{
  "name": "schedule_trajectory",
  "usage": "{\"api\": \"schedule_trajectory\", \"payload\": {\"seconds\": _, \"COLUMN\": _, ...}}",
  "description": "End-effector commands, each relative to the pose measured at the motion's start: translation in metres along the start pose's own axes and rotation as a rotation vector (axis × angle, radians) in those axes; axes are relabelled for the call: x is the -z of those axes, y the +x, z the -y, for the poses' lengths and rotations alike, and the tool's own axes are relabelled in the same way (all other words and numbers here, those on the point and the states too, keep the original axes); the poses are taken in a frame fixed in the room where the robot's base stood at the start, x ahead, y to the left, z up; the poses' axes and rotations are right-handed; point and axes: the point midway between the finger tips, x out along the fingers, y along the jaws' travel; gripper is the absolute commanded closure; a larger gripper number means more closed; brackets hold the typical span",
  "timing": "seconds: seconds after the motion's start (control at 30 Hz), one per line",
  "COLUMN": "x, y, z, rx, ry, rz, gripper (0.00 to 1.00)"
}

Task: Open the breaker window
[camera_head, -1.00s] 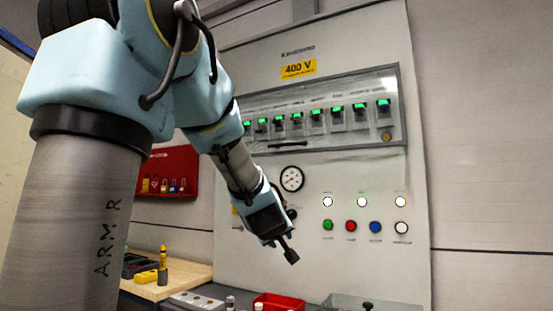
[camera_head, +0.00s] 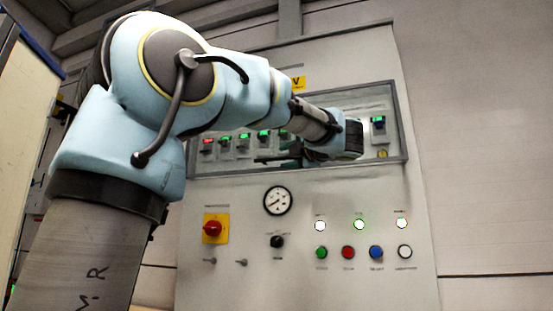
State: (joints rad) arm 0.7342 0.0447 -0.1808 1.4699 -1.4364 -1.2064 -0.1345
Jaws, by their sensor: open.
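The breaker window (camera_head: 376,101) is a wide, grey-framed clear pane on the upper part of the pale panel. It looks closed, with a row of breakers behind it. The leftmost visible breaker (camera_head: 207,145) shows red; the others in view show green. My gripper (camera_head: 263,157) is in front of the window's lower middle, its dark fingers pointing left. It is open, and I see nothing held in it. My arm and gripper cover the middle breakers and the window's dark handle. I cannot tell whether the fingers touch the window.
Below the window are a round gauge (camera_head: 278,200), a red rotary switch on a yellow plate (camera_head: 213,228), a black knob (camera_head: 277,241) and a row of coloured buttons (camera_head: 348,252). The wall to the right is clear.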

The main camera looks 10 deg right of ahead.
Motion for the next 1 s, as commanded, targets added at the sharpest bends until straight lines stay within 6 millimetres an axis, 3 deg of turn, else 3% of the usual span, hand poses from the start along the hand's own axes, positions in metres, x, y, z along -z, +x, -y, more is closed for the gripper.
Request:
{"api": "schedule_trajectory", "payload": {"seconds": 0.1, "x": 0.0, "y": 0.024, "z": -0.002, "rx": -0.001, "ry": 0.002, "rz": -0.004, "gripper": 0.55}}
{"api": "schedule_trajectory", "payload": {"seconds": 0.3, "x": 0.0, "y": 0.049, "z": -0.001, "rx": -0.001, "ry": 0.003, "rz": -0.001, "gripper": 0.55}}
{"api": "schedule_trajectory", "payload": {"seconds": 0.73, "x": 0.0, "y": 0.058, "z": 0.0, "rx": -0.001, "ry": 0.002, "rz": 0.001, "gripper": 0.55}}
{"api": "schedule_trajectory", "payload": {"seconds": 1.0, "x": 0.0, "y": 0.058, "z": 0.0, "rx": -0.001, "ry": 0.002, "rz": 0.001, "gripper": 0.86}}
